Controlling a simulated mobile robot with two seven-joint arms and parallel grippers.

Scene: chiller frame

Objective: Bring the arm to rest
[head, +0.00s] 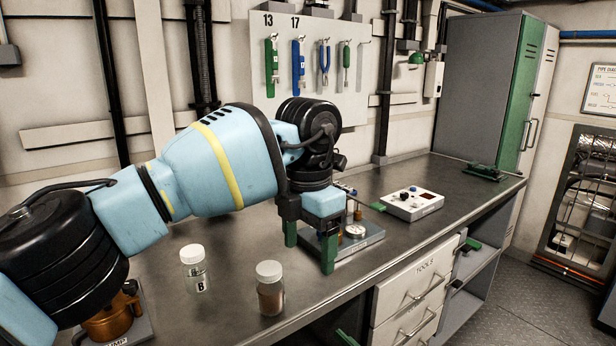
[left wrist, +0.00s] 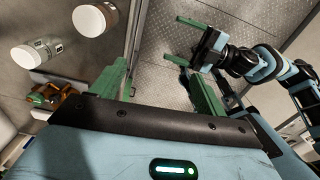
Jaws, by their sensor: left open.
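My left arm reaches in from the left over the bench in the head view. Its left gripper (head: 310,252) points down with its green fingers apart and nothing between them. It is in front of a grey-based device (head: 352,244) with small fittings, partly hidden by the fingers. In the left wrist view the left gripper (left wrist: 162,90) also shows spread and empty. My right gripper (left wrist: 182,41) shows in the left wrist view, its two green fingers apart above the floor, beyond the bench edge.
A clear jar marked B (head: 195,270) and a brown-filled jar (head: 270,292) stand near the left gripper. An orange pump (head: 112,322) is at lower left. A control box (head: 411,204) stands farther right. Tools drawers (head: 410,290) are below the bench (head: 225,313).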

